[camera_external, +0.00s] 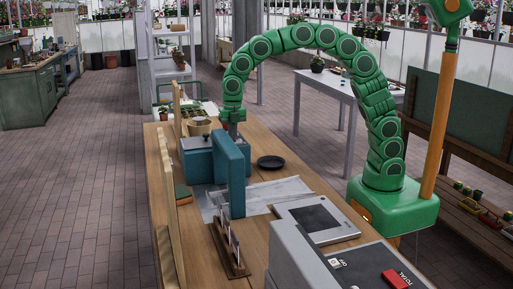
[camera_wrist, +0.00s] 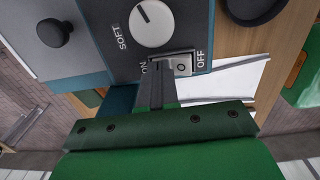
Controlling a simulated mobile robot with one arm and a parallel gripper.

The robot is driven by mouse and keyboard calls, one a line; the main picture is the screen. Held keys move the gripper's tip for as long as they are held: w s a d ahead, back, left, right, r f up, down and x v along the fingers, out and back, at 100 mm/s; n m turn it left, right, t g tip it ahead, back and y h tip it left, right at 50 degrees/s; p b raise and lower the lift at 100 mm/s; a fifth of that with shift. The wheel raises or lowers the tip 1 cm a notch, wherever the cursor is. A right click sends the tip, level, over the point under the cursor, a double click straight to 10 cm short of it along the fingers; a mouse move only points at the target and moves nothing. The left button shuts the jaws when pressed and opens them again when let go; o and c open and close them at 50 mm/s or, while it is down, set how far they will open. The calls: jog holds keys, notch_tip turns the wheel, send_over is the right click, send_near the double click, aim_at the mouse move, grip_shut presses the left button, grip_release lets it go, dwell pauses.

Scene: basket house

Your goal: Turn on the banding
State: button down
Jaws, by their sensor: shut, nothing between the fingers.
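The banding machine (camera_external: 229,170) is a blue-teal unit standing on the wooden counter. Its dark panel (camera_wrist: 118,25) fills the top of the wrist view, with a white round dial (camera_wrist: 152,23) marked SOFT. Below the dial is a small light rocker switch (camera_wrist: 182,65), with ON at its left and OFF at its right. A circle mark shows on its OFF side. My gripper (camera_wrist: 157,70) is shut and empty, its tip at the ON side of the switch, hiding part of it. I cannot tell whether it touches. In the external view my gripper (camera_external: 234,133) points down behind the machine's upright part.
A black round dish (camera_external: 271,162) sits right of the machine. White paper (camera_external: 284,190), a flat scale (camera_external: 314,218) and a grey register (camera_external: 298,262) lie nearer on the counter. A black knob (camera_wrist: 54,32) stands left of the dial.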

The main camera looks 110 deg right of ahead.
aim_at(239, 141)
jog(key=shift+f+g, duration=0.7)
jog(key=shift+g, duration=0.2)
jog(key=shift+a+f+g, duration=0.1)
jog(key=shift+f+g, duration=0.1)
jog(key=shift+g, duration=0.1)
jog(key=shift+s+f, duration=0.15)
jog(key=shift+f, duration=0.05)
jog(key=shift+s, duration=0.15)
jog(key=shift+s+f, duration=0.1)
jog(key=shift+s, duration=0.8)
jog(key=w+r, duration=0.3)
jog(key=r, duration=1.3)
jog(key=shift+w+r, duration=0.15)
jog(key=shift+w, duration=0.25)
